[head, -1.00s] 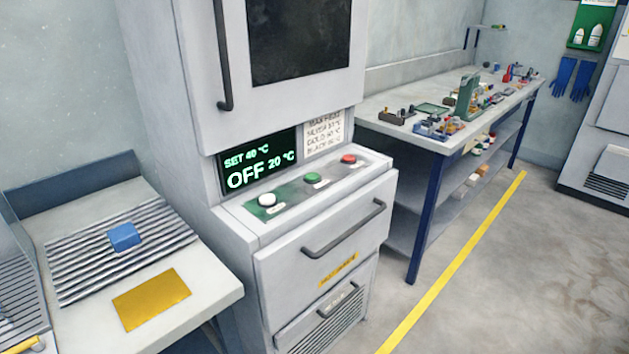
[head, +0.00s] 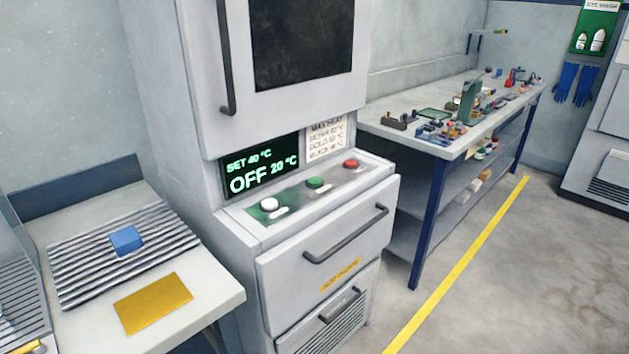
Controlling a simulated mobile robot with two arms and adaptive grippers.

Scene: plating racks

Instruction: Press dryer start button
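The dryer (head: 325,242) is a tall light-grey cabinet in the middle of the head view. Its display (head: 260,168) reads "SET 40 °C", "OFF" and "20 °C". Below it, a sloped control panel (head: 292,197) carries a white button (head: 269,204) at left, a green button (head: 315,183) in the middle and a red button (head: 351,164) at right. Small labels by the buttons are too small to read. Neither of my grippers is in view.
A cluttered workbench (head: 385,118) stands at right behind the dryer. A door handle (head: 224,60) and drawer handle (head: 346,236) stick out. Floor at right is clear.

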